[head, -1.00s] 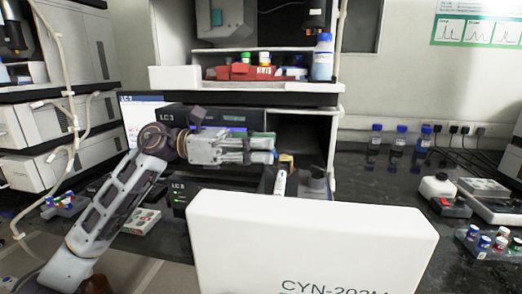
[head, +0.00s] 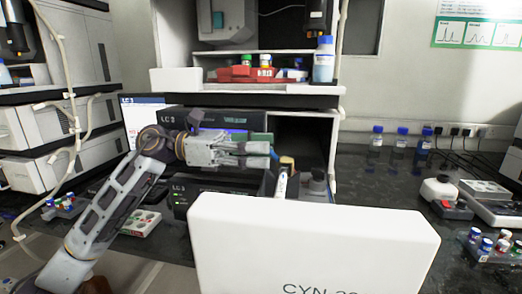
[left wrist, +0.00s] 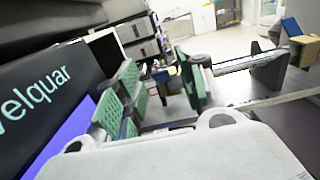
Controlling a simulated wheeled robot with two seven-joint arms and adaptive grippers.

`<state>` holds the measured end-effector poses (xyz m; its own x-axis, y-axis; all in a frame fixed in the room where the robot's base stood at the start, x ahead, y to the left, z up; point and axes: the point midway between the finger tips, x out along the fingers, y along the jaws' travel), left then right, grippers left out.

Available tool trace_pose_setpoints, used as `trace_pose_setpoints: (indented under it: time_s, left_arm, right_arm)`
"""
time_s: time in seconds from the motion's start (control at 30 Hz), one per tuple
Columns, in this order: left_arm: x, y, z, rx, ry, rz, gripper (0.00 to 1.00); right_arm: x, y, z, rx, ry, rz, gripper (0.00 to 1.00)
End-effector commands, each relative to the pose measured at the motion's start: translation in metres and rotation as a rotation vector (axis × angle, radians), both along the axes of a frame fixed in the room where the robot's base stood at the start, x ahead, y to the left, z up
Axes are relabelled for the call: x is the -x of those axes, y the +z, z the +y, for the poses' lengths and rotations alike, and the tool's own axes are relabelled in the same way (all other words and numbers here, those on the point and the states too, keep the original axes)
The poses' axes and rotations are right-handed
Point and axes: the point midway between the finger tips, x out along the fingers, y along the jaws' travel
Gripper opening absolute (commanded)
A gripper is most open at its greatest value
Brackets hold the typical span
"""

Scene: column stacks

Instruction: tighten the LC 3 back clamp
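In the left wrist view a dark fitting (left wrist: 268,68) with blue and tan parts is at upper right. I cannot tell which clamp it is. My left gripper (head: 266,149) points right, just left of the tan piece. Its green-padded fingers (left wrist: 160,85) are apart with nothing between them. My right gripper is not in view.
A large white block lettered CYN (head: 315,235) fills the front centre and hides the lower stack. A red rack (head: 255,73) with vials and a blue-capped bottle (head: 324,60) stand on the shelf above.

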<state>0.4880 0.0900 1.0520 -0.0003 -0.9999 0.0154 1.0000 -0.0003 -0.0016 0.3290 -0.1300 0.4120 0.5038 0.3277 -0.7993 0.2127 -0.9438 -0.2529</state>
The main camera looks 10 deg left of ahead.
Motion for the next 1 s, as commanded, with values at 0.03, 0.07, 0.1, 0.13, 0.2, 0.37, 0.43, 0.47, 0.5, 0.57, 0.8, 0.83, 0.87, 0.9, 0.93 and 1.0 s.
trace_pose_setpoints:
  time_s: [0.03, 0.07, 0.1, 0.13, 0.2, 0.37, 0.43, 0.47, 0.5, 0.57, 0.8, 0.83, 0.87, 0.9, 0.93, 1.0]
  left_arm:
    - [-0.001, 0.0, 0.004, 0.0, 0.002, 0.001, 0.39]
    - [-0.001, 0.0, 0.007, 0.0, 0.002, 0.001, 0.39]
    - [-0.001, 0.0, 0.011, -0.001, 0.002, 0.0, 0.39]
    - [-0.001, -0.001, 0.014, -0.001, 0.002, 0.0, 0.39]
    - [-0.001, -0.001, 0.023, 0.0, 0.003, 0.0, 0.39]
    - [0.0, -0.001, 0.045, -0.001, 0.003, 0.0, 0.39]
    - [-0.001, -0.002, 0.056, -0.001, 0.003, 0.001, 0.39]
    - [-0.001, -0.002, 0.061, 0.0, 0.003, 0.002, 0.39]
    - [-0.001, -0.002, 0.067, -0.001, 0.003, 0.001, 0.39]
    - [-0.001, -0.002, 0.076, -0.001, 0.003, 0.001, 0.39]
    - [0.0, -0.002, 0.104, -0.001, 0.001, 0.001, 0.39]
    - [0.0, -0.002, 0.106, -0.001, 0.002, 0.001, 0.39]
    - [0.0, -0.002, 0.108, -0.001, 0.002, 0.0, 0.39]
    - [0.0, -0.002, 0.11, -0.001, 0.002, 0.0, 0.39]
    - [0.0, -0.002, 0.111, -0.001, 0.001, 0.0, 0.39]
    - [0.0, -0.002, 0.113, -0.001, 0.001, -0.001, 0.39]
  right_arm:
    - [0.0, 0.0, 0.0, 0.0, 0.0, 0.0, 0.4]
    - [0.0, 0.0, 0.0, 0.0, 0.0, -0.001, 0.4]
    - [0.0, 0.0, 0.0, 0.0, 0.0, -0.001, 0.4]
    - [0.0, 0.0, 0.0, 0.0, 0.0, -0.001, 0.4]
    - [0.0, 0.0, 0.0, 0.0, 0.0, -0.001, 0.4]
    - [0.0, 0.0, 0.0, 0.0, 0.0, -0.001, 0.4]
    - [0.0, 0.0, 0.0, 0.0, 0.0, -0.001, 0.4]
    - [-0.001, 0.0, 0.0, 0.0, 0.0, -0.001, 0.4]
    - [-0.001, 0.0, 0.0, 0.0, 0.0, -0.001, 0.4]
    - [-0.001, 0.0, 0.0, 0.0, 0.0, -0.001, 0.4]
    - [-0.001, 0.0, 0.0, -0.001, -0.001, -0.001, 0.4]
    - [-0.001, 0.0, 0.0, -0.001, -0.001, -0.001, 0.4]
    - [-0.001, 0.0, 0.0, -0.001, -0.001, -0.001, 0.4]
    - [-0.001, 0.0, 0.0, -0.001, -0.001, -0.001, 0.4]
    - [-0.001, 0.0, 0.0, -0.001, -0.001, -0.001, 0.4]
    - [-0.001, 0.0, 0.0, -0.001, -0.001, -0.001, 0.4]
